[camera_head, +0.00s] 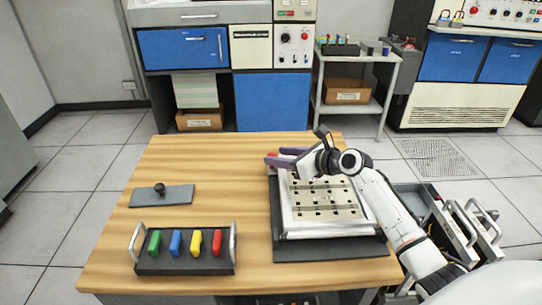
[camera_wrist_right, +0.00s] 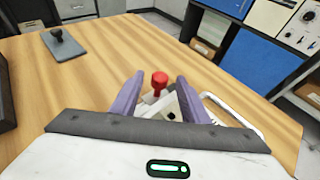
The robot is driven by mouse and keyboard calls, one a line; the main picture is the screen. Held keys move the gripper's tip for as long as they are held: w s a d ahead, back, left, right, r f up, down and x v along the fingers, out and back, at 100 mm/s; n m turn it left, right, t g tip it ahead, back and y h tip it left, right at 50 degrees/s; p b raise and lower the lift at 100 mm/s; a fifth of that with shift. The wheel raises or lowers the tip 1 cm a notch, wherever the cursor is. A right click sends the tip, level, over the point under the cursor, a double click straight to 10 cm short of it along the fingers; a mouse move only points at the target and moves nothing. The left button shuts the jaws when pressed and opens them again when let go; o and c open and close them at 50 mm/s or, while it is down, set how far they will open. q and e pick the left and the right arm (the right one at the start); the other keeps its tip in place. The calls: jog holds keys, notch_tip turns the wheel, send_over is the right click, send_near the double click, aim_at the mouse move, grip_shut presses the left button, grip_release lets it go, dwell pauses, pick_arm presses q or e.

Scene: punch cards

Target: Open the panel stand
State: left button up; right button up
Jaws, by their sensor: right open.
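The panel stand (camera_head: 330,249) is a dark base at the right of the wooden table. A silver-framed beige panel (camera_head: 325,200) with rows of dark slots lies on it. My right gripper (camera_head: 272,157) is at the stand's far left corner, its purple fingers open and pointing left. In the wrist view, a red knob (camera_wrist_right: 159,80) on a pale mount shows between the open fingers (camera_wrist_right: 158,96); I cannot tell whether they touch it. My left gripper is not in view.
A dark tray (camera_head: 185,265) with several coloured handles stands at the table's front left. A grey plate (camera_head: 150,196) with a black knob lies behind it. The wooden table (camera_head: 225,180) is clear between these and the stand. A metal trolley (camera_head: 362,57) stands beyond.

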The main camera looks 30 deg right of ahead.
aim_at(273, 155)
jog(key=shift+x, duration=1.9)
grip_shut()
